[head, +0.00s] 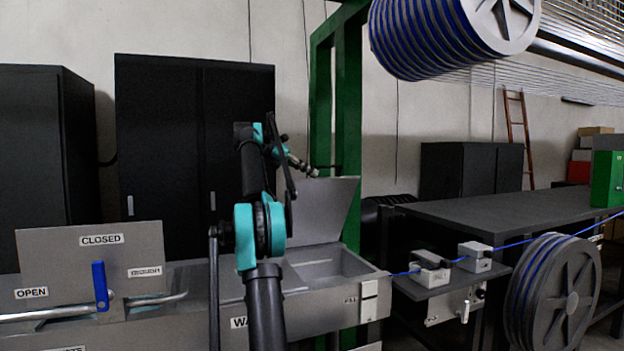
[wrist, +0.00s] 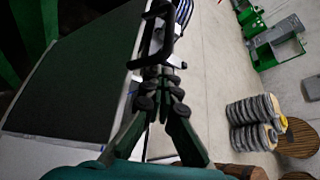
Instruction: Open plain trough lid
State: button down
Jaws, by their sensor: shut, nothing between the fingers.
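The grey trough (head: 372,285) stands in the middle of the head view. Its lid (head: 328,212) is raised, tilted up and leaning back, and the inside of the trough (head: 325,266) shows. My gripper (head: 313,172) is by the lid's upper edge. In the wrist view my gripper (wrist: 162,85) has its fingers together with nothing between them. A black handle (wrist: 154,32) is right by the fingertips; I cannot tell whether they touch it. A dark panel with a pale edge (wrist: 80,80) fills the left of the wrist view, possibly the lid.
A green post (head: 347,120) rises behind the trough. A panel marked OPEN and CLOSED with a blue lever (head: 100,285) is at left. A dark table (head: 480,212), small grey blocks on the blue cable (head: 430,268) and a cable reel (head: 560,290) are at right.

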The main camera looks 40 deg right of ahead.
jog(key=shift+w+d+r, duration=0.1)
jog(key=shift+w+r, duration=0.2)
jog(key=shift+w, duration=0.2)
jog(key=shift+s, duration=0.1)
